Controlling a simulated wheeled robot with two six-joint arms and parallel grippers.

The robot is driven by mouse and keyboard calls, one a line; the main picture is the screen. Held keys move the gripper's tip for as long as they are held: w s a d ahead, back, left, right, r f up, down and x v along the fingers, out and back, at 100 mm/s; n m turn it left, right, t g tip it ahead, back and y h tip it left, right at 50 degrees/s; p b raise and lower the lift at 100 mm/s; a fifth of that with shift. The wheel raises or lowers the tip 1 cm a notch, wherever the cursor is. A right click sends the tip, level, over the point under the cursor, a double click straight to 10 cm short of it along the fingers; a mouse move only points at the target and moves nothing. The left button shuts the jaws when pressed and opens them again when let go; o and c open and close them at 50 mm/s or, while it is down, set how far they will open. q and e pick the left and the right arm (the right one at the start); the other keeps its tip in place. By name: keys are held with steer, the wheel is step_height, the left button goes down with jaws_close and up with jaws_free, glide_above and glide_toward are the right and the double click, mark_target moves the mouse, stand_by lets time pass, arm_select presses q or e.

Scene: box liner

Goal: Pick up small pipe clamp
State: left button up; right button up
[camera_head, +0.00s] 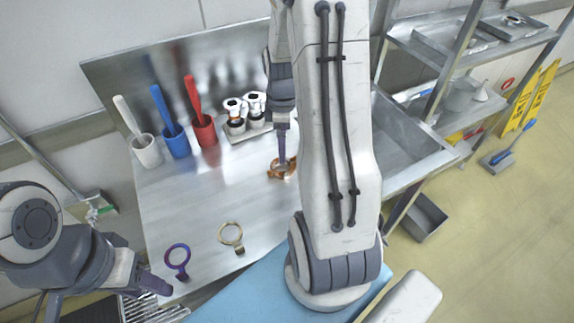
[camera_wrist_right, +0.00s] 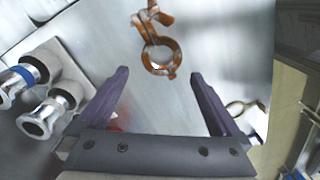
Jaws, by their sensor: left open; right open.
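Three ring-shaped pipe clamps lie on the steel counter: a copper one (camera_head: 281,175), a gold one (camera_head: 239,249) and a purple one (camera_head: 184,274). I cannot tell for certain which is the small one. My right gripper (camera_head: 283,150) points down at the copper clamp, and its arm hides part of the counter. In the right wrist view, the open fingers (camera_wrist_right: 158,77) are empty, with the copper clamp (camera_wrist_right: 149,46) just beyond their tips. The gold clamp's edge (camera_wrist_right: 236,104) shows behind the right finger. My left gripper (camera_head: 108,300) is open and empty at the lower left.
White (camera_head: 148,154), blue (camera_head: 177,146) and red (camera_head: 205,134) cups with handled tools stand at the back left. A block with metal fittings (camera_head: 248,130) is near the right gripper, also in the wrist view (camera_wrist_right: 45,114). A sink (camera_head: 411,150) lies right.

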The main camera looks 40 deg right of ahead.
mark_target(283, 165)
step_height(283, 165, down, 3)
steer(key=shift+r, duration=0.1)
step_height(283, 165, down, 4)
steer(key=shift+s+a+f+p, duration=0.1)
steer(key=shift+s+p, duration=0.05)
steer(key=shift+p, duration=0.6)
steer(key=shift+f, duration=0.6)
steer(key=c, duration=1.2)
steer(key=shift+r, duration=0.1)
steer(key=shift+c, duration=0.6)
steer(key=shift+r, duration=0.1)
